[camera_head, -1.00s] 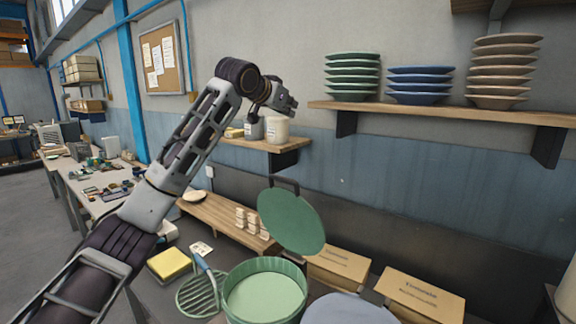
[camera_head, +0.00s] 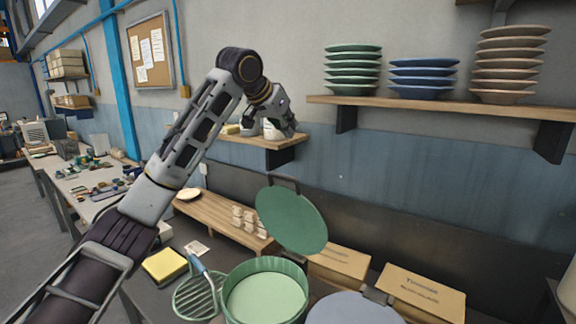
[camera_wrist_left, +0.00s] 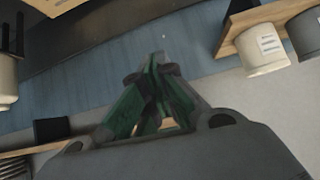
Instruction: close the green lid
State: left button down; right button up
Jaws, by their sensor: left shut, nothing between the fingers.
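The green lid (camera_head: 291,220) stands tilted open at the back of a round green container (camera_head: 264,293), whose inside shows pale green. My left gripper (camera_head: 287,128) is above and behind the lid, in front of the small wall shelf, apart from the lid and empty. In the left wrist view its fingers (camera_wrist_left: 158,85) are together. The lid is not clearly seen in the left wrist view. My right gripper is not in view.
A grey-blue round lid (camera_head: 352,308) lies right of the green container. Cardboard boxes (camera_head: 420,290) stand behind it. A yellow sponge (camera_head: 164,266) and a green rack-like tool (camera_head: 198,297) lie to the left. Stacked plates stand on a wall shelf (camera_head: 440,107).

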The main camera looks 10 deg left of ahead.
pick_arm(q)
jog(key=shift+s+a+f+n+g+y, duration=0.25)
jog(key=shift+s+a+f+g, duration=0.1)
jog(key=shift+s+f, duration=0.2)
jog(key=shift+s+a+f+n+g+y, duration=0.15)
jog(key=shift+s+a+f+g+y, duration=0.2)
jog(key=shift+f, duration=0.3)
jog(key=shift+s, duration=0.1)
jog(key=p+x, duration=0.3)
jog(key=x, duration=0.7)
jog(key=shift+s+a+f, duration=0.2)
jog(key=shift+s, duration=0.4)
jog(key=shift+s+a+f, duration=0.2)
jog(key=shift+s+f, duration=0.05)
jog(key=shift+s, duration=0.3)
jog(key=shift+s+a+f, duration=0.2)
jog(key=shift+s, duration=0.4)
jog(key=shift+f, duration=0.1)
